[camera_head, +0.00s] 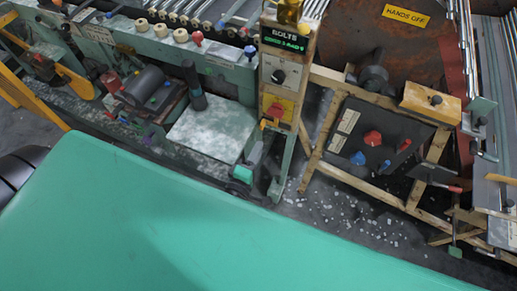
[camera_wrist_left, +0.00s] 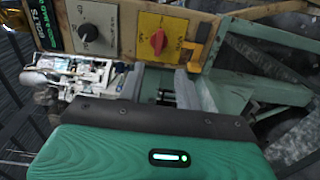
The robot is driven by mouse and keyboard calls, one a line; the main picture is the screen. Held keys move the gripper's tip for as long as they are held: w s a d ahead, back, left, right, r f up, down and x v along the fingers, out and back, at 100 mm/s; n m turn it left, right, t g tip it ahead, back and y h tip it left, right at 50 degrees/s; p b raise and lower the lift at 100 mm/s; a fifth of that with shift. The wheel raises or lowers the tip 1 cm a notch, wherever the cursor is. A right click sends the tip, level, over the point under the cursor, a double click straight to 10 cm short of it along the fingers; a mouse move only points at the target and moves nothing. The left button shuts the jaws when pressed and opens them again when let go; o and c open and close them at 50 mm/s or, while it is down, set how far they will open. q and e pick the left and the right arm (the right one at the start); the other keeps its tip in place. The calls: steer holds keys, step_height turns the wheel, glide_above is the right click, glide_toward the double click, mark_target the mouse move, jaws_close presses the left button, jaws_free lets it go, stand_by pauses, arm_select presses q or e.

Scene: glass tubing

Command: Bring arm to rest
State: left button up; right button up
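No glass tubing shows clearly in either view. In the left wrist view my left gripper (camera_wrist_left: 160,88) shows above its green housing. Its two grey fingers stand apart, with nothing held between them. Beyond it is a control box with a dark dial (camera_wrist_left: 88,32) and a red knob on a yellow plate (camera_wrist_left: 158,40). A broad green surface, part of my own body, fills the foreground and hides what lies below. My right gripper is in neither view.
In the head view the wooden control box (camera_head: 283,75) stands upright at the centre. A pale, worn plate (camera_head: 211,130) is left of it. A wooden frame with a dark panel (camera_head: 378,143) stands right. Small white bits litter the floor (camera_head: 345,218).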

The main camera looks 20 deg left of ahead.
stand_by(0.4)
arm_select(q)
steer(key=s+f+m+g+h, duration=0.1)
steer(key=s+f+m+g, duration=0.25)
steer(key=f, duration=0.75)
steer(key=s+f+m+g, duration=0.2)
steer(key=s+f+m, duration=0.15)
steer(key=f, duration=0.65)
steer(key=s+f+m+g+h, duration=0.1)
steer(key=s+f+m+g, duration=0.25)
steer(key=f, duration=0.75)
steer(key=s+a+f+m+g+y, duration=0.1)
steer(key=s+a+f+m+g, duration=0.3)
steer(key=s+f, duration=0.4)
steer(key=s+a+f+m+g+y, duration=0.1)
steer(key=s+a+f+m+g, duration=0.3)
steer(key=s+f, duration=0.5)
steer(key=s+a+m, duration=0.1)
steer(key=s+a, duration=0.1)
steer(key=s, duration=0.5)
steer(key=shift+s+f+y, duration=0.2)
steer(key=shift+y, duration=0.1)
steer(key=shift+a, duration=0.1)
